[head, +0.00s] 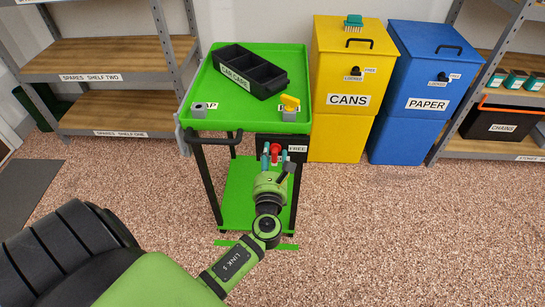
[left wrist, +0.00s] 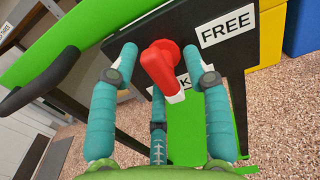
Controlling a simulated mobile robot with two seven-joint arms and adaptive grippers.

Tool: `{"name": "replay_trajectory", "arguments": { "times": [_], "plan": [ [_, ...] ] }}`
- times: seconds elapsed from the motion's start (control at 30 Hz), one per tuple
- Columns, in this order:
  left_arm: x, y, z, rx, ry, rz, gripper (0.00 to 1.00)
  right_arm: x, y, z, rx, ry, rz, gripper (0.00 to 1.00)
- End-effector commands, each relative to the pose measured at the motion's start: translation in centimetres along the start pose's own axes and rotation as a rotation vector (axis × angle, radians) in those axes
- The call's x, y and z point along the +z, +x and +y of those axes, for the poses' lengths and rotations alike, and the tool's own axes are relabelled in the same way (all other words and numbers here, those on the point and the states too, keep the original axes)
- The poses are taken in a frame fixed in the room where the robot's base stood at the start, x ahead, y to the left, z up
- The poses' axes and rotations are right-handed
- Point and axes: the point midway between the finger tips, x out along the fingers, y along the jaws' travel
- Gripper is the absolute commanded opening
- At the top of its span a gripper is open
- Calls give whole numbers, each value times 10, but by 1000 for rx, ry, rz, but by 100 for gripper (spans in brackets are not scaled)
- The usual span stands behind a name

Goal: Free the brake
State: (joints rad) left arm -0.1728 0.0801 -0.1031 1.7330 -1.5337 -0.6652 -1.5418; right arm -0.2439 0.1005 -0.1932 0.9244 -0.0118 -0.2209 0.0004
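The red brake lever (head: 276,148) sits on a black panel (left wrist: 120,35) at the front of the green cart (head: 245,100). In the left wrist view the lever (left wrist: 160,68) hangs from its round red hub, tilted slightly down to the right. Its tip is over a partly covered label of which "K" shows. The FREE label (left wrist: 227,26) is to the upper right of the hub. My left gripper (left wrist: 160,72) is open, with its teal fingers on both sides of the lever and a third finger below. I see gaps beside the lever. My right gripper is in neither view.
A yellow CANS bin (head: 345,130) and a blue PAPER bin (head: 400,140) stand to the right. Shelves flank both sides; the speckled floor in front is clear.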

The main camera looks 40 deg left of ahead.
Motion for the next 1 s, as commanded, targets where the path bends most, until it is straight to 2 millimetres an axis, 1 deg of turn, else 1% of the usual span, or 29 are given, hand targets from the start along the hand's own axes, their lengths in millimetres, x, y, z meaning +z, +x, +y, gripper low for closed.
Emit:
{"name": "replay_trajectory", "arguments": {
  "times": [0.03,0.1,0.37,0.57,0.63,0.77,1.0],
  "plan": [
    [0,0,0,0,0,0,23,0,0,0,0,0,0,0],
    [0,0,0,0,0,0,0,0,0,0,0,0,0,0],
    [0,0,0,1,-6,0,0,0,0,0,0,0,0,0],
    [-1,0,0,2,-56,0,0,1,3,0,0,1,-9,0],
    [-2,0,0,2,-91,0,0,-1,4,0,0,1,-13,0],
    [-3,0,0,3,-178,-1,0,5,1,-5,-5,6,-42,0],
    [-5,0,-1,2,-397,-1,0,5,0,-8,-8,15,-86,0]
  ]
}}
